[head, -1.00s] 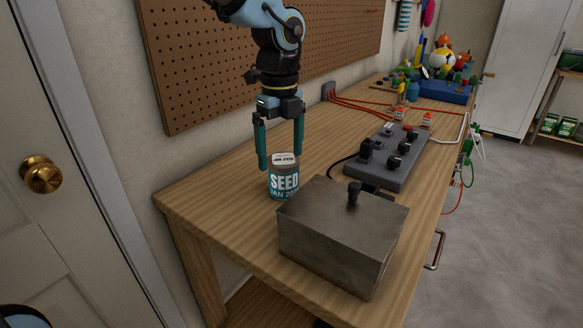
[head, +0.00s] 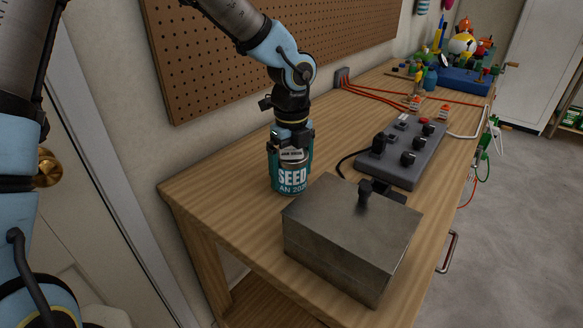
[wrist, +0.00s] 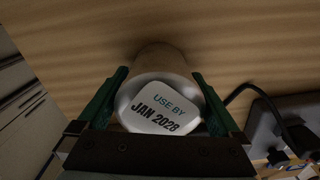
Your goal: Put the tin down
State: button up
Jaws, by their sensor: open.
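The tin (head: 291,181), with a white "SEED" label on a teal band, stands upright on the wooden bench beside the metal box. In the wrist view, its pale lid (wrist: 158,108) shows a sticker reading "USE BY JAN 2028". My gripper (head: 290,172) is lowered over the tin, with one green finger on each side of it. The jaws (wrist: 160,78) are open around the tin. I cannot tell whether either finger touches it. The tin's base meets the bench, and part of its side is hidden by the fingers.
A grey metal box (head: 350,240) with a black knob stands close, in front and to the right. A control box (head: 402,155) with knobs and a cable lies behind it. A pegboard (head: 270,50) is on the wall. The bench's left end (head: 200,192) is clear.

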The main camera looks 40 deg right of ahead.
jog(key=shift+f, duration=0.7)
jog(key=shift+c, duration=0.4)
jog(key=c, duration=1.4)
